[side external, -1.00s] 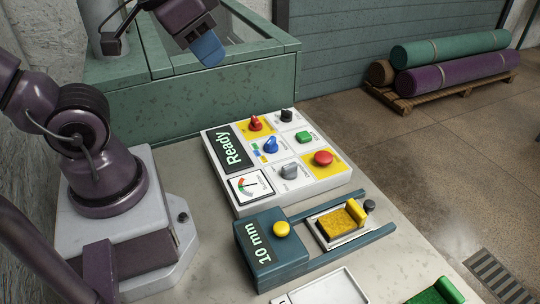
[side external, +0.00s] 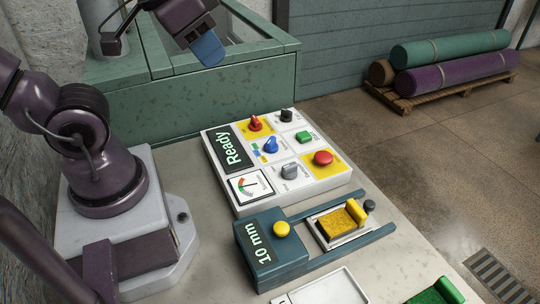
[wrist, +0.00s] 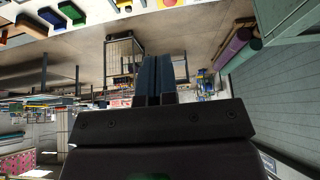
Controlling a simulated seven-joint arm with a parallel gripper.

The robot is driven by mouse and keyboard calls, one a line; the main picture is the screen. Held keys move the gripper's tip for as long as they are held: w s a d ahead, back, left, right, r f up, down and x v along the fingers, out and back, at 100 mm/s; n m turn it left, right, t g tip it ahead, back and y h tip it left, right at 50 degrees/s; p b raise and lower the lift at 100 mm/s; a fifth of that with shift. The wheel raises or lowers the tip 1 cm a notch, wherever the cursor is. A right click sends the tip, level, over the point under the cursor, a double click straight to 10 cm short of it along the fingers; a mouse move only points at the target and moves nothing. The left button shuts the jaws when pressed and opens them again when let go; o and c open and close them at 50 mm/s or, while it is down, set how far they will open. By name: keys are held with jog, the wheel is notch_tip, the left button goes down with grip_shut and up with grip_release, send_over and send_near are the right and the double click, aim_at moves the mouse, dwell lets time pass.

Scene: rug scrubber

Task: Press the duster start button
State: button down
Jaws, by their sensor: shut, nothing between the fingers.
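A white control panel (side external: 270,200) stands on the bench in the side external view, with a screen (side external: 230,149) reading "Ready". The small labels are too small to read, so I cannot tell which is the duster start. My gripper (side external: 209,50) is high above and behind the panel, touching nothing. Its blue fingers (wrist: 155,80) are shut and empty in the wrist view.
A blue-grey unit (side external: 268,248) reading "10 mm", with a yellow button (side external: 282,229), sits in front of the panel beside a yellow brush (side external: 340,224). A green tank (side external: 190,100) stands behind. Rolled rugs (side external: 455,70) lie on a pallet at the right.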

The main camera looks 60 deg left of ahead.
jog(key=m+t+y, duration=0.1)
jog(key=m+t, duration=0.3)
jog(key=m, duration=0.4)
send_over(304, 136)
notch_tip(304, 136, down, 18)
jog(key=shift+f, duration=0.2)
jog(key=shift+w, duration=0.1)
jog(key=shift+f, duration=4.45)
